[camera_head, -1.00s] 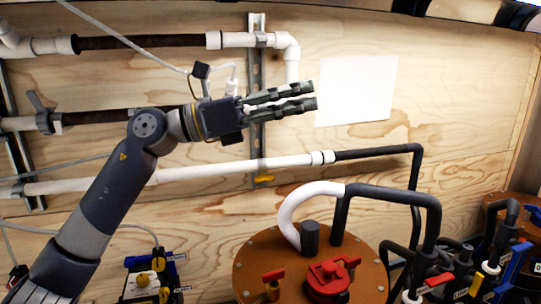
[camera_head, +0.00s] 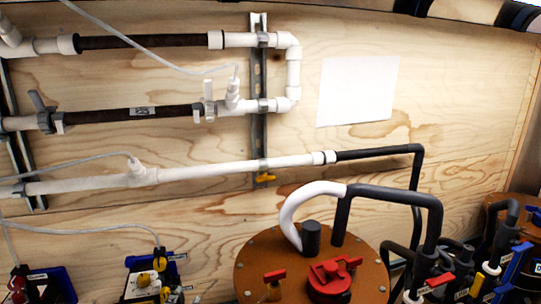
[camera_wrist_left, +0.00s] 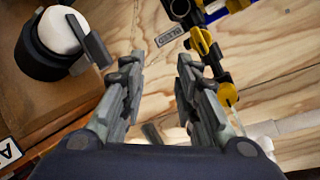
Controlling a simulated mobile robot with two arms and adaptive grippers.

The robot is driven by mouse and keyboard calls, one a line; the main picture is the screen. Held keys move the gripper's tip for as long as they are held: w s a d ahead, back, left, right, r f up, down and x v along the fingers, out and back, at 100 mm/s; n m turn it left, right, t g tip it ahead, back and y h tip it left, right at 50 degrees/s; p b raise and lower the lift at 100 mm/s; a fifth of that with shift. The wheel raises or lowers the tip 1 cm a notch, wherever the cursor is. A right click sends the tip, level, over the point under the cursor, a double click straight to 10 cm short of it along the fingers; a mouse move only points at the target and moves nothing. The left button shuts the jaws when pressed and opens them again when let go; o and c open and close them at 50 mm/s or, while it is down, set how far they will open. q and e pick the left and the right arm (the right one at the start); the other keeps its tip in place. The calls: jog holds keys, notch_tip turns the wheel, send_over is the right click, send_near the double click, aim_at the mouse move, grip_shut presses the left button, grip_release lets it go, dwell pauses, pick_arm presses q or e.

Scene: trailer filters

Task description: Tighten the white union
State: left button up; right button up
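White pipe fittings show on the wall in the head view. One white collar (camera_head: 324,157) joins the lower white pipe (camera_head: 250,166) to a black pipe. Another white collar (camera_head: 216,40) ends the upper dark pipe section. A white fitting with a handle (camera_head: 209,101) sits on the middle pipe. I cannot tell for sure which is the union. My left gripper (camera_wrist_left: 156,62) shows only in the left wrist view, with its fingers apart and only wood panel behind the gap. My right gripper is in neither view.
A brown round lid (camera_head: 258,262) with red valves and a curved hose stands below the pipes. Blue-and-yellow devices (camera_head: 148,284) sit at lower left. Dark hoses crowd the right. In the wrist view, a black-and-white cylinder (camera_wrist_left: 50,42) and yellow-black hardware (camera_wrist_left: 205,45) flank the fingers.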

pick_arm(q)
jog(key=s+f+n+g, duration=0.1)
jog(key=s+f+g, duration=0.35)
jog(key=s, duration=0.45)
jog(key=s+f+n+g+h, duration=0.1)
jog(key=s+f+n+g, duration=0.15)
jog(key=s+f, duration=0.5)
jog(key=s+f+n+g, duration=0.1)
jog(key=s+f+g, duration=0.3)
jog(key=s, duration=0.6)
jog(key=s+f+g+b, duration=0.15)
jog(key=f+b, duration=0.25)
jog(key=f, duration=1.4)
jog(key=s+f+b, duration=0.2)
jog(key=f+b, duration=0.2)
jog(key=f, duration=1.4)
jog(key=s+a+f+b, duration=0.2)
jog(key=s+f+b, duration=0.1)
jog(key=s+f, duration=0.5)
jog(key=s+a+f+b, duration=0.1)
jog(key=s+f+b, duration=0.2)
jog(key=s+f, duration=0.5)
notch_tip(320, 180, down, 6)
jog(key=shift+s+a+r+m+g, duration=0.15)
jog(key=shift+a+r+m+g, duration=0.05)
jog(key=shift+a+m+g, duration=0.2)
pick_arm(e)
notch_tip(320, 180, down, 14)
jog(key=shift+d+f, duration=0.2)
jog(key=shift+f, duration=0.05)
